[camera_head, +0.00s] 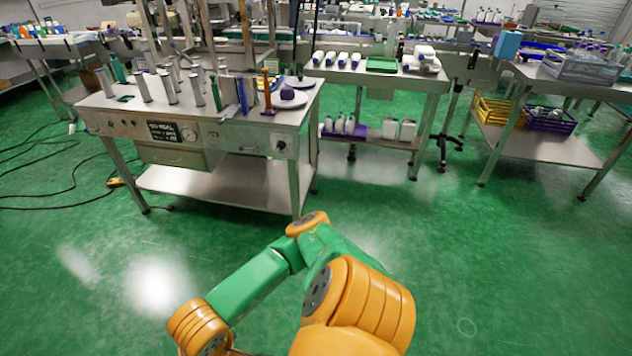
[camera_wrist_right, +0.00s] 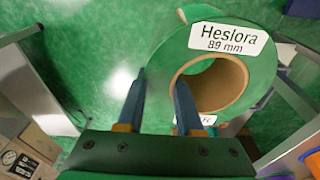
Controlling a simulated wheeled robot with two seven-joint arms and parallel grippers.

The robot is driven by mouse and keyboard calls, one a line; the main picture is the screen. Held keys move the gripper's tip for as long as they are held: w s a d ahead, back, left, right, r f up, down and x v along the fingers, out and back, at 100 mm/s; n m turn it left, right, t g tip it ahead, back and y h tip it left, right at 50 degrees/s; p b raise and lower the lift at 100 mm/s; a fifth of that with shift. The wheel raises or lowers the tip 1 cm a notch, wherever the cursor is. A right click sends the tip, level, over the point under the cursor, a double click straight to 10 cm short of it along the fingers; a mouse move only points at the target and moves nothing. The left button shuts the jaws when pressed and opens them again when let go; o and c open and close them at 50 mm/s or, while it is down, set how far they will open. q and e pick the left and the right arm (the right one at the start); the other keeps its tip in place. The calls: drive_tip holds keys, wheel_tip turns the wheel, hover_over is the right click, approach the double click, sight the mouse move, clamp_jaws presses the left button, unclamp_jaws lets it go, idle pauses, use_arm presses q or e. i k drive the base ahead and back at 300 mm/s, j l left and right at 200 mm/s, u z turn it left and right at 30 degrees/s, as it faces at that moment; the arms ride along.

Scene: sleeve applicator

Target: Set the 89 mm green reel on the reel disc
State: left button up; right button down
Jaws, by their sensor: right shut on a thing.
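The green reel (camera_wrist_right: 240,98) fills the upper right of the right wrist view, with a white label reading "Heslora 89 mm" and a brown core. My right gripper (camera_wrist_right: 158,95) is shut on the reel's ring: one finger lies at its outer edge, the other at the core opening. I cannot tell whether this is the reel disc. The reel and both grippers are out of the head view.
The metal bench (camera_head: 215,122) carries several upright grey cylinders and an orange post (camera_head: 266,90). Another bench (camera_head: 400,77) with white bottles and a green tray stands behind to the right. A table with a clear bin (camera_head: 580,66) is at far right. Green floor is open in front.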

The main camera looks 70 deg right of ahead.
sight(287, 97)
drive_tip(key=l+z, duration=0.15)
drive_tip(key=l, duration=0.3)
drive_tip(key=i+l+z, duration=0.15)
drive_tip(key=l, duration=0.25)
drive_tip(key=l+z, duration=0.15)
drive_tip(key=l, duration=0.3)
drive_tip(key=i+l+z, duration=0.15)
drive_tip(key=l, duration=0.25)
drive_tip(key=i+l+z, duration=0.15)
drive_tip(key=l, duration=0.25)
drive_tip(key=i+l+z, duration=0.15)
drive_tip(key=l, duration=0.25)
drive_tip(key=i+l+z, duration=0.15)
drive_tip(key=l, duration=0.2)
